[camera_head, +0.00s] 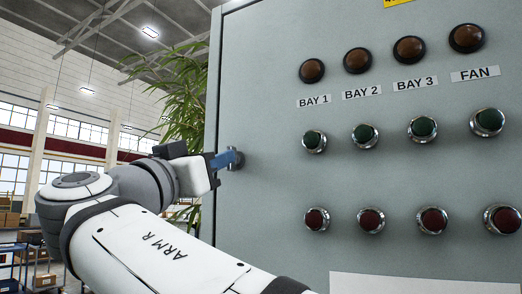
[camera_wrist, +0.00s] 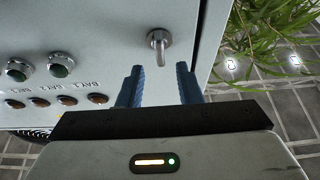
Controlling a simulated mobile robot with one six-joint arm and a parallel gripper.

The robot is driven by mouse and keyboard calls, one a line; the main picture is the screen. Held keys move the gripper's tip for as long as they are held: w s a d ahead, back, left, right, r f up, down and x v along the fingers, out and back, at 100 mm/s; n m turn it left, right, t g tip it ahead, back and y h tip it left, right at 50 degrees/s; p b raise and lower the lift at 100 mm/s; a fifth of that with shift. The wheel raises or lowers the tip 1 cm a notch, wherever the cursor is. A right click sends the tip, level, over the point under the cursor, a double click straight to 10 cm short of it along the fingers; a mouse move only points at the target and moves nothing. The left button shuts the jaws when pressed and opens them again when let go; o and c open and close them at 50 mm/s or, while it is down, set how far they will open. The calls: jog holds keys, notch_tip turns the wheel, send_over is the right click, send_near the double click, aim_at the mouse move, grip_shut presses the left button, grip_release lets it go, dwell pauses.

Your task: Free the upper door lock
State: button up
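A metal door lock (camera_wrist: 159,40) sits on the grey cabinet door near its edge. It has a round base and a small key or lever that points down in the wrist picture, toward my gripper. In the head view the lock (camera_head: 237,158) is partly hidden by my fingers. Only one lock shows.
The cabinet door (camera_head: 265,220) carries brown lamps (camera_head: 357,60), green buttons (camera_head: 365,134) and red buttons (camera_head: 371,220) right of the lock. A leafy plant (camera_head: 185,95) stands beyond the cabinet's left edge. A blue trolley (camera_head: 12,262) is at far left.

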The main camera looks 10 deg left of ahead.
jog(key=shift+p+x, duration=0.65)
jog(key=shift+x, duration=1.2)
jog(key=shift+f, duration=0.1)
grip_shut()
